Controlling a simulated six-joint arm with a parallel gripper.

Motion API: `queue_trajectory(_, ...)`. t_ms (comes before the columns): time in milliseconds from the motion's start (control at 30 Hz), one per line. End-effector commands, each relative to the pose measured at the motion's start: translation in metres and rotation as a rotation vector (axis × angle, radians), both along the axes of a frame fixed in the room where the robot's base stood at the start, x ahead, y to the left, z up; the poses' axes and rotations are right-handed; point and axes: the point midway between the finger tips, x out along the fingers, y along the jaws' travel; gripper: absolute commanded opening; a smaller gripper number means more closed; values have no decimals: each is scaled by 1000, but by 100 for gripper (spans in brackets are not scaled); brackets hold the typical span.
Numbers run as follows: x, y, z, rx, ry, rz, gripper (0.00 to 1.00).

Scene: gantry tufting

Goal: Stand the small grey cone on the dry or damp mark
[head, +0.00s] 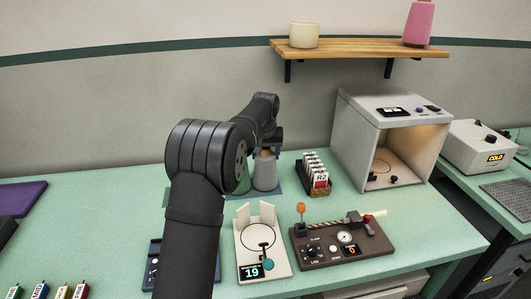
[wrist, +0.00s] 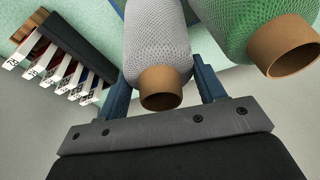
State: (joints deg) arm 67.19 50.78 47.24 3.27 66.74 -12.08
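The small grey cone (head: 265,174) stands upright on a blue patch (head: 277,188) of the bench in the head view. In the wrist view the grey cone (wrist: 158,40), with a brown tube end, lies between the two blue fingers of my gripper (wrist: 165,85). The fingers sit close along both sides; whether they press on it I cannot tell. In the head view my gripper (head: 268,150) is at the cone's top, partly hidden by my arm. A green cone (wrist: 235,20) is close on the right in the wrist view. I see no mark labelled dry or damp.
A card rack (head: 314,175) stands right of the cone. A cream device (head: 245,268) with a ring reads 19; a brown control box (head: 330,252) is beside it. An open grey cabinet (head: 357,135) with a ring inside stands at the back right. A shelf (head: 350,47) hangs above.

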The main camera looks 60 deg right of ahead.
Motion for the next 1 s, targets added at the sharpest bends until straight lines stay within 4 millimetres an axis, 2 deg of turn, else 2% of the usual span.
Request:
queue_trajectory(33,0,0,0,0,0,0,71)
queue_trajectory(100,0,0,0,0,0,0,85)
queue_trajectory(467,0,0,5,0,0,0,85)
queue_trajectory(567,-2,3,17,-2,-2,0,85)
queue_trajectory(1000,-15,22,101,-1,-1,0,85)
